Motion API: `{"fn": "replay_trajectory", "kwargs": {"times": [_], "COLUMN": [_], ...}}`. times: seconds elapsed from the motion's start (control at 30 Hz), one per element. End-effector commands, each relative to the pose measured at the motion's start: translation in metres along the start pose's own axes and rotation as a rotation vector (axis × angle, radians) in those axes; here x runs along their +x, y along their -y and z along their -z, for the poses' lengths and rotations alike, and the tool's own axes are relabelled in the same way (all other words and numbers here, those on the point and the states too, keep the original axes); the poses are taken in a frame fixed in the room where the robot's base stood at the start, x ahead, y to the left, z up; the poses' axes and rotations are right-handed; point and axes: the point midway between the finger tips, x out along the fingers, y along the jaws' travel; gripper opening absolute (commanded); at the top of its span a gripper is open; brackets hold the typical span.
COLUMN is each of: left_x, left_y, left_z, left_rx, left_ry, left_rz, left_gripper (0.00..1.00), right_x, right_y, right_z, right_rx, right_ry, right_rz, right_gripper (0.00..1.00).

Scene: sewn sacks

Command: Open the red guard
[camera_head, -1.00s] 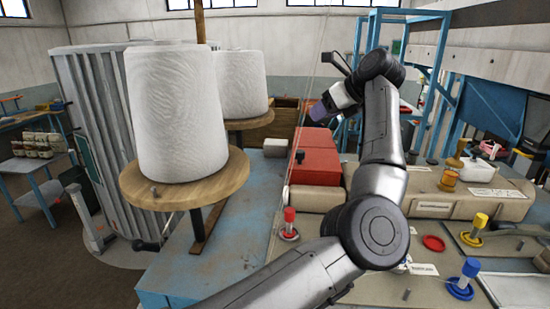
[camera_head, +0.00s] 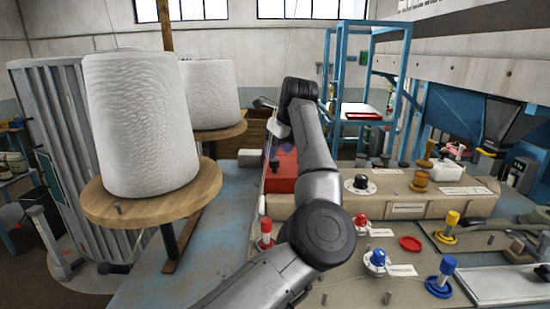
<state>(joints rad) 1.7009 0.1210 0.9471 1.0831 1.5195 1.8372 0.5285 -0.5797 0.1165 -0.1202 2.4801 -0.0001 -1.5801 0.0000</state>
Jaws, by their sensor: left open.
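The red guard (camera_head: 279,185) is a red box-shaped cover on the beige machine, just left of my left arm's forearm. It appears closed, and my arm hides its right side. My left gripper (camera_head: 284,150) is open and points down over the far part of the guard. Its dark purple tips show against the red, partly hidden by my own wrist. I cannot tell whether they touch the guard. My right gripper is not in view.
Two white thread cones (camera_head: 143,125) stand on round wooden discs at the left. The beige panel (camera_head: 405,206) carries a black knob (camera_head: 361,182), and red, blue and yellow knobs stand in front. A blue frame (camera_head: 330,75) rises behind.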

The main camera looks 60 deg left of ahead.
Motion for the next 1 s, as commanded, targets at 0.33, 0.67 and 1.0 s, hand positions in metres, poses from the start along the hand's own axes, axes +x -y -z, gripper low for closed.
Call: {"fn": "replay_trajectory", "kwargs": {"times": [0.33, 0.67, 1.0], "left_x": [0.034, 0.039, 0.038], "left_y": [0.000, -0.001, 0.000], "left_z": [-0.001, -0.001, -0.001], "left_rx": [-0.001, -0.002, -0.001], "left_ry": [0.001, 0.002, 0.002], "left_rz": [-0.001, 0.000, 0.000], "left_gripper": [0.56, 0.56, 0.31], "right_x": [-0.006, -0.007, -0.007], "right_y": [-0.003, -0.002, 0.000], "right_z": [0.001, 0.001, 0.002], "right_rx": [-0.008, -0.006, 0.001], "right_ry": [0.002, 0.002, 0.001], "right_rz": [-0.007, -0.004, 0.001], "right_gripper": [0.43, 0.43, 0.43]}}
